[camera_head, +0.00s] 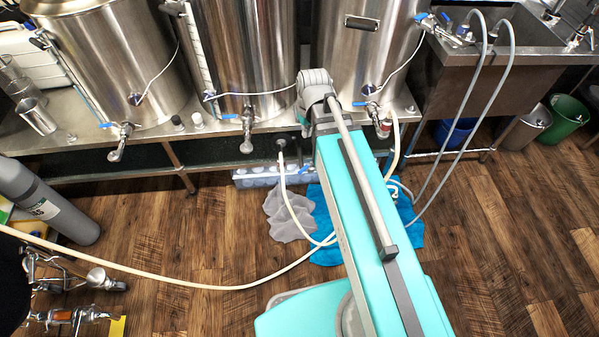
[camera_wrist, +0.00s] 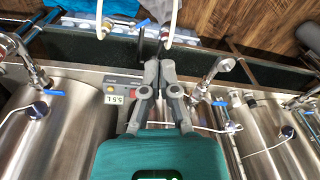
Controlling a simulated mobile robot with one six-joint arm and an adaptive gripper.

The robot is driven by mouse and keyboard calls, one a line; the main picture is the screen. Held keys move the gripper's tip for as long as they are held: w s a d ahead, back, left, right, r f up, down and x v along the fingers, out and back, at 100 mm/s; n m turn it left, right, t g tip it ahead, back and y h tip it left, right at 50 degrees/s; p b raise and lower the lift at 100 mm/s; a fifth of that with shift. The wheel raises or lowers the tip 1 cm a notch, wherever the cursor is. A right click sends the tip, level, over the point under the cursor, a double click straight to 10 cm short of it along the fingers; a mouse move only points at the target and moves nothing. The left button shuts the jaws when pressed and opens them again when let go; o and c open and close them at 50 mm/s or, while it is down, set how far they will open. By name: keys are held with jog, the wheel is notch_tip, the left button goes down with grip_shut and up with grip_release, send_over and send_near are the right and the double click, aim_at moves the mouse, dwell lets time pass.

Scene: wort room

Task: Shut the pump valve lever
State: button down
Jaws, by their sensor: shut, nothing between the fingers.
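My gripper (camera_wrist: 159,66) is shut and empty in the wrist view, its fingertips together over the dark gap in front of the bench. Just beyond the tips, a small blue lever (camera_wrist: 143,23) shows beside a pale hose with a metal fitting. I cannot tell for certain that it is the pump valve's lever. In the head view a small blue lever (camera_head: 306,169) shows low under the bench, partly hidden by my arm. The pump body is not clearly visible. My arm hides the gripper in the head view.
Steel kettles (camera_head: 245,50) with blue-handled taps stand on the bench (camera_head: 180,140). A controller with a lit display (camera_wrist: 117,98) is near my gripper's left side. A pale hose (camera_head: 190,285) crosses the floor. A blue cloth (camera_head: 325,225) and grey cloth (camera_head: 288,215) lie beneath.

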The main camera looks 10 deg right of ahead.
aim_at(304, 169)
jog(key=w+f+n+b, duration=0.1)
jog(key=w+f+b, duration=0.5)
jog(key=f+b, duration=0.4)
jog(key=w+d+f+n+t+y+b, duration=0.1)
jog(key=w+f+n+b, duration=0.1)
jog(key=w+f+b, duration=0.4)
jog(key=w+f+n+t+b, duration=0.1)
jog(key=w+f+b, duration=0.5)
jog(key=f+b, duration=1)
jog(key=shift+d+f+n, duration=0.15)
jog(key=shift+f+n, duration=0.05)
jog(key=shift+n, duration=0.3)
jog(key=shift+f, duration=0.15)
jog(key=a+b+x, duration=0.1)
jog(key=b+x, duration=0.9)
jog(key=shift+s+d+r+p, duration=0.15)
jog(key=shift+s+d, duration=0.5)
jog(key=shift+s, duration=0.1)
jog(key=shift+s+d+r+p, duration=0.15)
jog(key=shift+s+d, duration=0.55)
jog(key=shift+s, duration=0.05)
jog(key=shift+a+y, duration=0.15)
jog(key=shift+y, duration=0.15)
jog(key=shift+s, duration=0.1)
